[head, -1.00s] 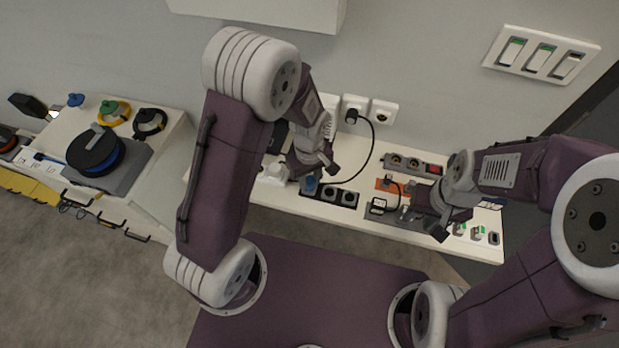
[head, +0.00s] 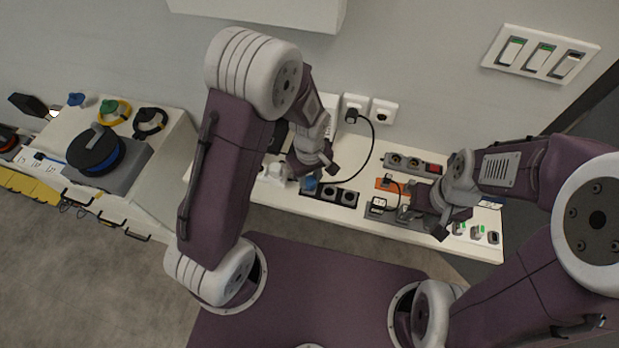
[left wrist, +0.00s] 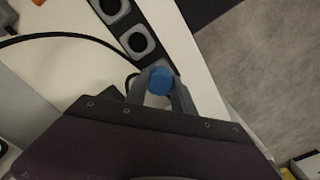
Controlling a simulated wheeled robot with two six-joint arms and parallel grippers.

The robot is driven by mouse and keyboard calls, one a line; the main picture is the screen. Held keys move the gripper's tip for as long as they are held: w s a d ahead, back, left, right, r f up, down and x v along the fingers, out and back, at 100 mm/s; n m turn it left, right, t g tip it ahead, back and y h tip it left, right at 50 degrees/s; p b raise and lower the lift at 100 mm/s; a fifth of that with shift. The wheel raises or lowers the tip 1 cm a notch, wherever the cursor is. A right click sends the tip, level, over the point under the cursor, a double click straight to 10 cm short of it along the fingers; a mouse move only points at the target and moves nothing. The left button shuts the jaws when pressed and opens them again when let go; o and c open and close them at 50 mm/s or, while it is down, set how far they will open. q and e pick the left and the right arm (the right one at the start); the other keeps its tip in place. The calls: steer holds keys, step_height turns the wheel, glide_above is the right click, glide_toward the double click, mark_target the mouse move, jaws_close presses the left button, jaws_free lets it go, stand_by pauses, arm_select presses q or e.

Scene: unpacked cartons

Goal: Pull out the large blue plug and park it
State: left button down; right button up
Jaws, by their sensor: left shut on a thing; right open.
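The large blue plug (left wrist: 161,82) is between the fingers of my left gripper (left wrist: 160,84) in the left wrist view. My left gripper (head: 319,178) is shut on it. In the head view the blue plug (head: 309,184) shows just below the gripper, at the left end of a dark socket strip (head: 331,191). The strip's grey sockets also show in the left wrist view (left wrist: 138,42). I cannot tell whether the plug is seated or lifted clear. My right gripper (head: 426,227) is open over the right part of the bench, beside a small black device.
A black plug with a cable (head: 352,116) sits in the wall socket, and its cable loops down near the strip. A grey power strip (head: 411,163) with a red switch lies behind. A cable reel (head: 95,150) stands on the left cabinet.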

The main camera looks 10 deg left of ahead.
mark_target(310, 180)
arm_select(q)
steer(key=shift+f, duration=0.1)
steer(key=c, duration=1)
jaws_free()
step_height(310, 180, up, 9)
steer(key=shift+r+p, duration=0.1)
steer(key=shift+p, duration=0.3)
